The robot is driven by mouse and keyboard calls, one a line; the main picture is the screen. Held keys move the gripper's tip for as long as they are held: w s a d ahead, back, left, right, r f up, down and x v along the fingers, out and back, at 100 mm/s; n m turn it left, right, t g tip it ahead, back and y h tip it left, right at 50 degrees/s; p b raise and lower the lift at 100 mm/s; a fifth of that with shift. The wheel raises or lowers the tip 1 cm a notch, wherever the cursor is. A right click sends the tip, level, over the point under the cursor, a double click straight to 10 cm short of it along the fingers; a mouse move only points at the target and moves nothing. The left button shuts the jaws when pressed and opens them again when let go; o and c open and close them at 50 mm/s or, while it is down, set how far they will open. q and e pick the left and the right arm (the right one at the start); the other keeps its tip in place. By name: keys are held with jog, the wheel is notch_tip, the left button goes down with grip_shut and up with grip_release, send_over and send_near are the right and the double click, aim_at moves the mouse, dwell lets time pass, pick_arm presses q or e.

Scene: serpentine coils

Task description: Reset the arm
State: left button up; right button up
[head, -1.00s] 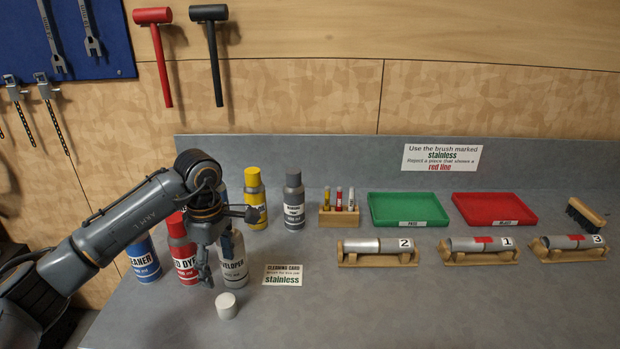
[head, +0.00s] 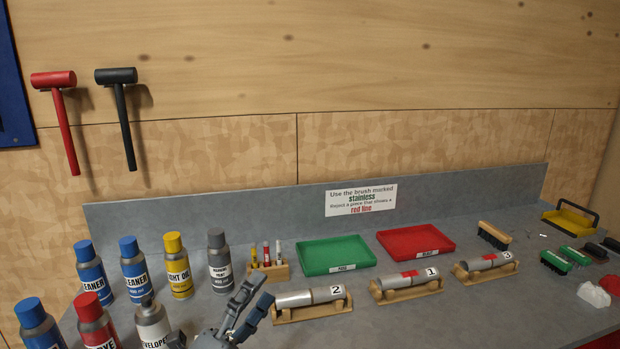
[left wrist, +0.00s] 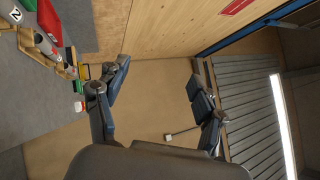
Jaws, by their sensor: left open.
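My left gripper (head: 225,315) is at the bottom edge of the head view, fingers spread, with nothing between them. It is in front of the tube holders and to the right of the developer can (head: 152,325). In the left wrist view my left gripper (left wrist: 160,78) shows its two fingers wide apart, with only wall and floor beyond. The rest of my left arm is below the head frame. My right gripper is in neither view.
Several spray cans, including a yellow-capped one (head: 178,268), stand at left. Tube pieces 2 (head: 308,297), 1 (head: 408,278) and 3 (head: 485,262) rest on wooden holders. Behind are a green tray (head: 335,255) and a red tray (head: 415,243). Brushes (head: 494,236) lie at right.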

pick_arm(q)
jog(key=s+a+f+n+g+y, duration=0.3)
jog(key=a+f+n+y, duration=0.35)
jog(key=f+n, duration=0.25)
jog(key=s+a+f+n+g+y, duration=0.2)
jog(key=s+a+f+n+y, duration=0.1)
jog(key=a+f+n+y, duration=0.5)
jog(key=s+d+f+n+g+h, duration=0.1)
jog(key=s+f+n+g, duration=0.35)
jog(key=s+f, duration=0.4)
jog(key=s+d+f+n+g+h, duration=0.15)
jog(key=s+f+n+g, duration=0.35)
jog(key=s, duration=0.7)
notch_tip(320, 180, down, 26)
jog(key=s+m+g, duration=0.1)
jog(key=m+g, duration=0.1)
jog(key=s+a+f+g, duration=0.1)
jog(key=s+a+f, duration=0.2)
jog(key=s+f, duration=1.4)
